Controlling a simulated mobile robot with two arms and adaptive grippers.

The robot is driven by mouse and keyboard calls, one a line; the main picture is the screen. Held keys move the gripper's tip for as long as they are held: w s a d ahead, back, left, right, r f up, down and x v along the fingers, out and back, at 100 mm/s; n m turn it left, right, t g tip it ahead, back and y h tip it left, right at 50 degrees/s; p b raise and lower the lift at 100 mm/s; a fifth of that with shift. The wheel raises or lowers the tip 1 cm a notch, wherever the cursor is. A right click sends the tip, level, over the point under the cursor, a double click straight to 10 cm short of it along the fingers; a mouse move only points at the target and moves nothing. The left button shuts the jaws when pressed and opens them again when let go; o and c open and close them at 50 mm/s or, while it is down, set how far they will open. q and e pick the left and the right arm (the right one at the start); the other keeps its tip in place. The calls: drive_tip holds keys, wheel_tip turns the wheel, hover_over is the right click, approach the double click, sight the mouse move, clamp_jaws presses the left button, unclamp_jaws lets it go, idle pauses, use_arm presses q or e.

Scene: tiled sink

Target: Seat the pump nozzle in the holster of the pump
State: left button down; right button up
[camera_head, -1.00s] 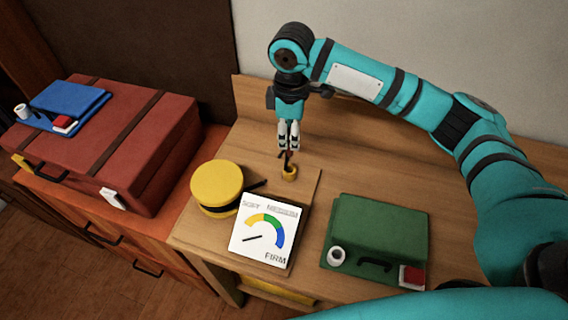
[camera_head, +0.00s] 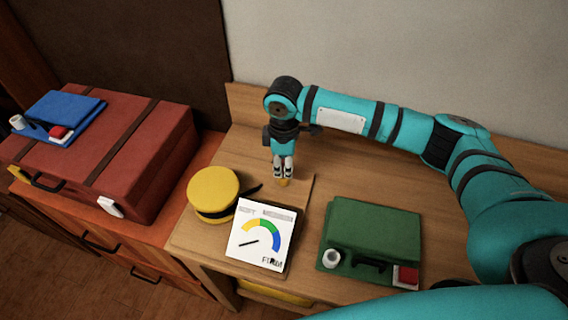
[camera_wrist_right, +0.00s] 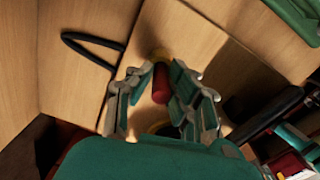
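The yellow round pump (camera_head: 214,188) with a dark band stands on the wooden bench, left of my right gripper. A short piece of its black hose shows at its right side, and the hose loop (camera_wrist_right: 95,50) shows in the wrist view. My right gripper (camera_head: 283,177) points down at the small yellow ring-shaped holster (camera_head: 284,183), which also shows in the wrist view (camera_wrist_right: 160,54). Between its fingertips is the red nozzle (camera_wrist_right: 160,84), close to the holster. The fingers hide much of the holster, so I cannot tell how deep the nozzle sits. My left gripper is not in view.
A white gauge card (camera_head: 260,234) marked SOFT, MEDIUM and FIRM is in front of the holster. A green case (camera_head: 372,235) lies to the right. A red suitcase (camera_head: 150,140) with a blue case (camera_head: 65,112) stands at left. The bench behind is clear.

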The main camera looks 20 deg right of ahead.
drive_tip(key=o, duration=0.4)
wheel_tip(320, 180, up, 12)
drive_tip(key=b, duration=0.2)
drive_tip(key=shift+r, duration=0.15)
idle(0.6)
